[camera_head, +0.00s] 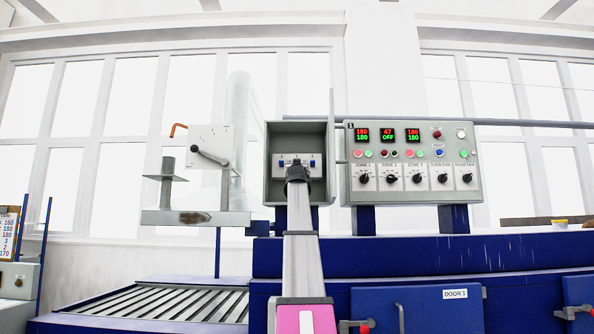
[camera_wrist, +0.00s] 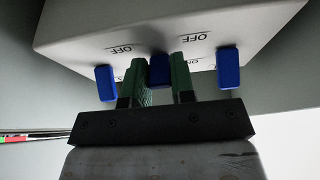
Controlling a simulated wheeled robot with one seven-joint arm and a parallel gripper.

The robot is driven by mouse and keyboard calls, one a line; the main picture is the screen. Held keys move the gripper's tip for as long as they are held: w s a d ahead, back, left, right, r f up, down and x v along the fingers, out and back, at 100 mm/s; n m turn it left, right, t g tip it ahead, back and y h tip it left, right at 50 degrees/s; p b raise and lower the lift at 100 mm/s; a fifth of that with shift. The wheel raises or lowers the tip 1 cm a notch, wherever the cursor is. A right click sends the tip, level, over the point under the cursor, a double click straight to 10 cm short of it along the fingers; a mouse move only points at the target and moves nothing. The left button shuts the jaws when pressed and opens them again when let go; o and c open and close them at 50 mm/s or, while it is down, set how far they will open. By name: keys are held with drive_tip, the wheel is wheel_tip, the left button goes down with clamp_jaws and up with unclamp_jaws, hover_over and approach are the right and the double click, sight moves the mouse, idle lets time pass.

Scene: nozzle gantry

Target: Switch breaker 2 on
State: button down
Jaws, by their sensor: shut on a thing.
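The breaker panel (camera_head: 282,158) is a small pale block inside an open grey box in the head view. In the wrist view it shows as a white housing (camera_wrist: 190,25) with three blue switches and OFF labels. The middle switch (camera_wrist: 158,66) stands between the two green-padded fingers of my gripper (camera_wrist: 160,80), which is shut on it. The left switch (camera_wrist: 105,83) and right switch (camera_wrist: 228,68) stand free on either side. In the head view my gripper (camera_head: 297,170) covers the middle of the panel. The fingers hide part of the middle switch; its position is hard to tell.
The grey box (camera_head: 268,195) has walls close around the panel. A control panel (camera_head: 410,200) with knobs, buttons and displays stands to its right. Below are blue machine housings (camera_head: 400,260); a roller conveyor (camera_head: 170,303) lies at lower left.

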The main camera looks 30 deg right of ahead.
drive_tip(key=r+g+y, duration=0.1)
drive_tip(key=g, duration=0.1)
drive_tip(key=r+g+y, duration=0.1)
drive_tip(key=shift+g+y, duration=0.4)
drive_tip(key=g, duration=0.1)
drive_tip(key=g+y, duration=0.1)
drive_tip(key=shift+r+g+y, duration=0.3)
drive_tip(key=shift+r, duration=0.05)
drive_tip(key=shift+r+g+y, duration=0.15)
drive_tip(key=shift+g+y, duration=0.35)
drive_tip(key=shift+g, duration=0.3)
drive_tip(key=c, duration=1)
unclamp_jaws()
drive_tip(key=shift+o, duration=0.2)
